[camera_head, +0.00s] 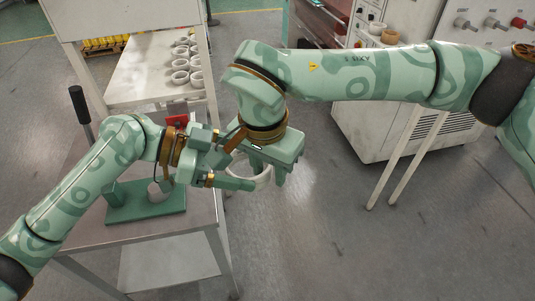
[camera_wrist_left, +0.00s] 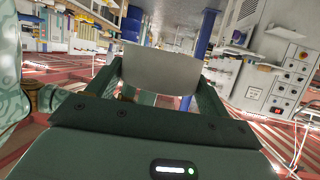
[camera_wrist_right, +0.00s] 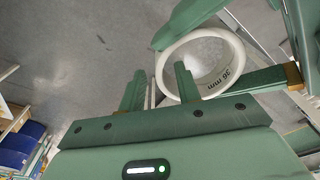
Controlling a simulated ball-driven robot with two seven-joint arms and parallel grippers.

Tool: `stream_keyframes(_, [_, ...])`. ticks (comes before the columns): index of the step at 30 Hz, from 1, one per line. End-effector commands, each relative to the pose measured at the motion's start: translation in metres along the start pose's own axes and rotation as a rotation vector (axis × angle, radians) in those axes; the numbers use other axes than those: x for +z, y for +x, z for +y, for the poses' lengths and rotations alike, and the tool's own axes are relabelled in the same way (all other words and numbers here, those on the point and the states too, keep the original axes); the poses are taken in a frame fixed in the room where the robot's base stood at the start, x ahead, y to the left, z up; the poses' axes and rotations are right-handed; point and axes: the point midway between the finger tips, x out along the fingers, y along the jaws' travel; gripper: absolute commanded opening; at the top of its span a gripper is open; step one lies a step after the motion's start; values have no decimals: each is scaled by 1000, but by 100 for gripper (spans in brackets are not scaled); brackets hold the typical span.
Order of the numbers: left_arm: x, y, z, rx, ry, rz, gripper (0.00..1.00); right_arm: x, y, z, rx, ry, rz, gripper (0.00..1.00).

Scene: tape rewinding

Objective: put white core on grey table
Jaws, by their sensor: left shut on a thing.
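The white core (camera_head: 262,178) is a ring marked "36 mm", and it also shows in the right wrist view (camera_wrist_right: 228,62). My left gripper (camera_head: 232,166) is shut on it, with one finger on each side, and holds it in the air right of the grey table (camera_head: 90,232). In the left wrist view the core (camera_wrist_left: 155,68) fills the space between the fingers. My right gripper (camera_head: 280,175) is at the core from above. In the right wrist view its fingers (camera_wrist_right: 160,85) are apart, one over the ring's opening and one outside its wall. Contact there is unclear.
A green base (camera_head: 145,205) with a dark upright handle (camera_head: 79,104) stands on the grey table, partly behind my left arm. A pale table (camera_head: 135,80) behind carries several white rings (camera_head: 181,77). A white machine cabinet (camera_head: 375,130) stands at the back right.

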Motion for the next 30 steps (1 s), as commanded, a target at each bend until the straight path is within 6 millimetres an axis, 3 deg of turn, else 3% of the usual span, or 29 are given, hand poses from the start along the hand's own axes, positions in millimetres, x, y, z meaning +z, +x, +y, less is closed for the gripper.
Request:
stream_keyframes(8, [0, 0, 0, 0, 0, 0, 57, 0, 2, 0, 0, 1, 0, 33])
stream_keyframes(11, [0, 0, 0, 0, 0, 0, 57, 0, 2, 0, 0, 1, 0, 5])
stream_keyframes(12, [0, 0, 0, 0, 0, 0, 57, 0, 2, 0, 0, 1, 0, 0])
stream_keyframes(17, [0, 0, 0, -1, 0, -1, 57, 0, 2, 0, 1, 2, 0, 0])
stream_keyframes(18, [0, 0, 0, -1, 0, -1, 88, 0, 2, 0, 1, 3, 0, 0])
stream_keyframes(20, [0, 0, 0, -1, 0, -1, 100, 0, 2, 0, 1, 2, 0, 0])
stream_keyframes(30, [1, -10, -1, -3, 0, -3, 100, 0, 1, 0, 0, 1, 0, 0])
